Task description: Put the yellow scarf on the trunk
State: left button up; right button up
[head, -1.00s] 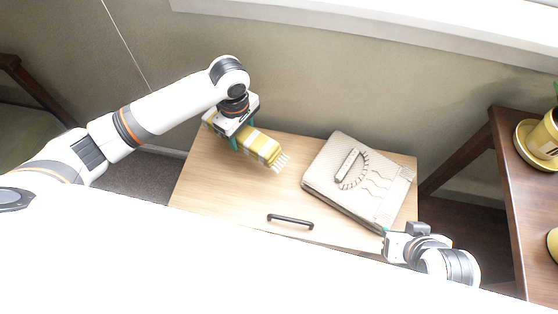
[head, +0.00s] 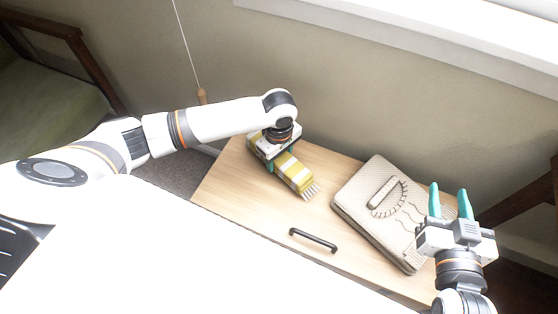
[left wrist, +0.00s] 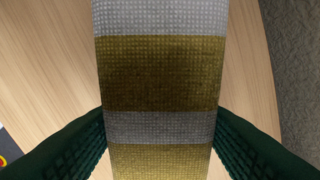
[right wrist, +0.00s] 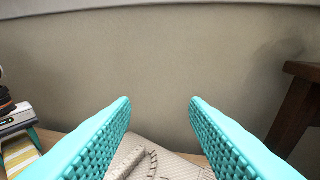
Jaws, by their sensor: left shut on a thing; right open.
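The yellow scarf (head: 297,177), folded with white bands and a fringed end, is at the back left of the light wooden trunk top (head: 262,213). My left gripper (head: 277,161) is shut on it from above, and in the left wrist view the striped cloth (left wrist: 160,72) lies between the two fingers. Whether the scarf touches the wood is hard to tell. My right gripper (head: 450,190) is open and empty at the right edge of the trunk, its fingers pointing to the wall.
A black handle (head: 313,240) sits near the front edge. The wood between scarf and blanket is bare. The wall stands close behind.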

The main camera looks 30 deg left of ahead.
pick_arm(q)
jog(key=shift+f, duration=0.8)
pick_arm(e)
jog(key=r, duration=0.1)
jog(key=r+t, duration=0.1)
jog(key=t, duration=0.1)
jog(key=shift+w+a+r+y, duration=0.25)
jog(key=shift+a+r+y, duration=0.05)
jog(key=shift+r+y, duration=0.1)
pick_arm(q)
jog(key=shift+f, duration=0.15)
jog(key=o, duration=0.8)
jog(key=shift+o, duration=1.1)
pick_arm(e)
jog(key=shift+f, duration=0.4)
